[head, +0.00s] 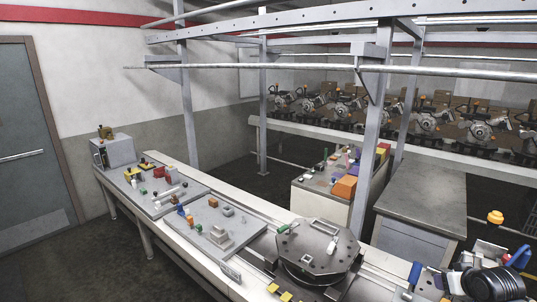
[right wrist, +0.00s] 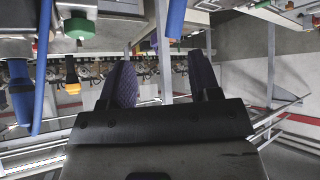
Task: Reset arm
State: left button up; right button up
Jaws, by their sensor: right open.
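My right gripper (right wrist: 163,78) shows in the right wrist view with its two dark padded fingers spread apart. Nothing is held between them, and it is open. In the head view my right arm's dark wrist (head: 490,282) is at the lower right corner, to the right of the round fixture plate (head: 312,247); its fingertips are hard to make out there. The right wrist picture appears upside down, with the room's wall and rails behind the fingers. My left gripper is not in view.
A long conveyor bench (head: 150,213) carries grey fixture plates (head: 215,228) with small coloured parts. A cart (head: 322,203) with coloured blocks and a bare grey table (head: 425,192) stand behind. A metal post (head: 366,150) rises near the conveyor. Overhead rails (head: 330,66) cross above.

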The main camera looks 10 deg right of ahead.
jog(key=s+a+r+n+t+h, duration=0.1)
jog(key=s+a+r+n+h, duration=0.15)
jog(key=a, duration=0.85)
jog(key=s+a+f+n+y+p, duration=0.1)
jog(key=s+a+f+p, duration=0.1)
jog(key=s+a, duration=0.35)
jog(key=s+a+f+n+y+p, duration=0.1)
jog(key=s+a+f+n+p, duration=0.1)
jog(key=a, duration=0.7)
jog(key=s+a+f+g+y+p, duration=0.1)
jog(key=s+a+f+g, duration=0.1)
jog(key=s, duration=0.5)
jog(key=s+a+f+g+y+p, duration=0.1)
jog(key=s+a+f+p, duration=0.1)
jog(key=s+a+f, duration=0.2)
jog(key=s+a+f+g+y+p, duration=0.2)
jog(key=s+a, duration=0.5)
jog(key=s, duration=0.4)
jog(key=shift+s+f+g, duration=0.3)
jog(key=shift+f, duration=0.45)
